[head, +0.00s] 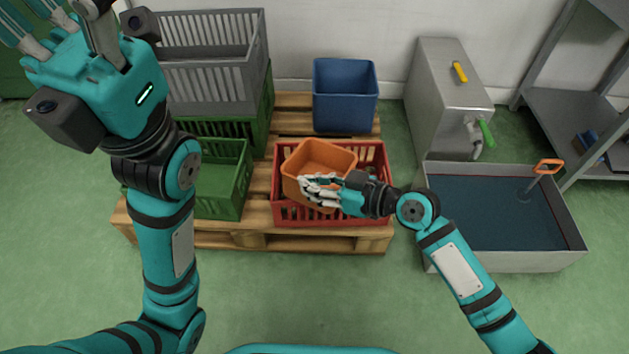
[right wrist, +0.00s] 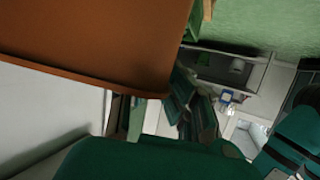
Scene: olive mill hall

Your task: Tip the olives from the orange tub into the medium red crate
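The orange tub (head: 331,154) is over the medium red crate (head: 375,157), turned and tilted against the crate's sides. Its lower part is within the crate's outline; whether it touches the crate's floor is hidden. I see no olives in the part of the tub or crate that shows. My right gripper (head: 308,188) is at the tub's front side, its fingers closed over the tub's near rim. In the right wrist view the tub wall (right wrist: 90,40) fills the upper left, close to the fingers. My left gripper (head: 52,18) is raised at the upper left, fingers spread, empty and away from the tub.
A metal basin (head: 500,262) of dark liquid and a steel machine (head: 440,80) stand to the right. The front floor is clear.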

